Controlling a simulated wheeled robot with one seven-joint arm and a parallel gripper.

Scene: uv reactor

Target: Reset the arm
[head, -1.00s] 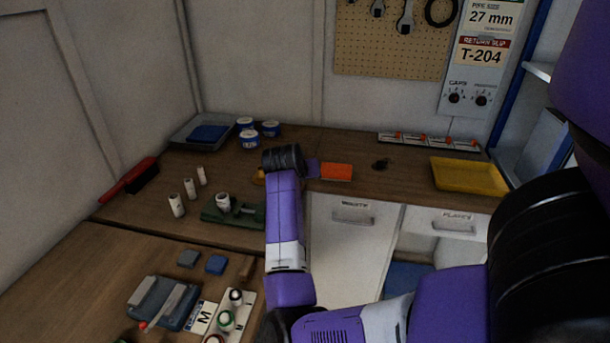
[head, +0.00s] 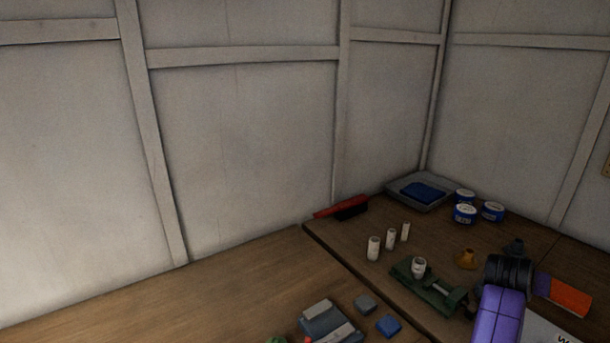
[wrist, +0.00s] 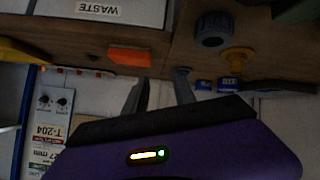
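In the wrist view, which is upside down, the two dark fingers of my gripper (wrist: 160,82) stand apart with nothing between them. My gripper is over the bench, clear of the items around it as far as I can tell. In the head view my purple arm with a black joint is at the lower right, and the gripper itself cannot be made out clearly. An orange block (head: 565,294) lies beside the arm; it also shows in the wrist view (wrist: 130,57).
A green vise (head: 440,292) has a white pipe piece (head: 418,267) at it. The left bench (head: 210,298) is largely bare.

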